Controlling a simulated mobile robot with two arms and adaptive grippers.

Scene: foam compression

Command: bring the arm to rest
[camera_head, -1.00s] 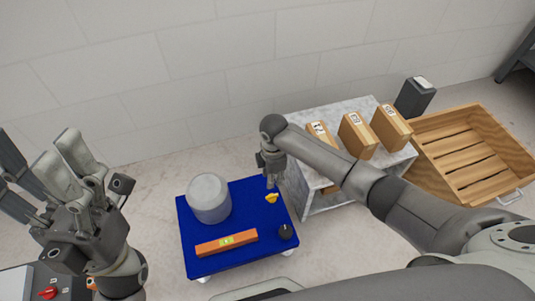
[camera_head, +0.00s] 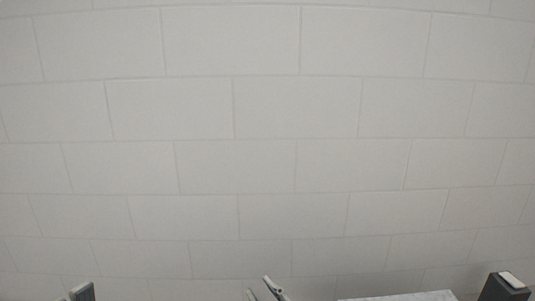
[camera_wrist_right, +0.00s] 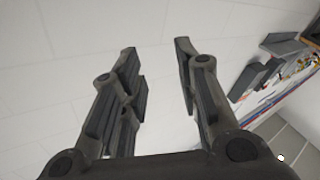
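My right gripper (camera_head: 262,290) shows only as fingertips at the bottom edge of the head view, pointing up. In the right wrist view the right gripper (camera_wrist_right: 157,55) is open, with its two fingers well apart and nothing between them. Pale wall lies behind the fingers. Of my left gripper only a dark finger part (camera_head: 82,292) shows at the bottom left of the head view. The rest of the left gripper and most of both arms are out of view.
A pale block wall (camera_head: 270,140) fills most of the head view. At its bottom edge are the marble tabletop (camera_head: 400,296) and a dark box with a white top (camera_head: 503,287). Dark shapes and small coloured items stand at the right of the wrist view, too small to name.

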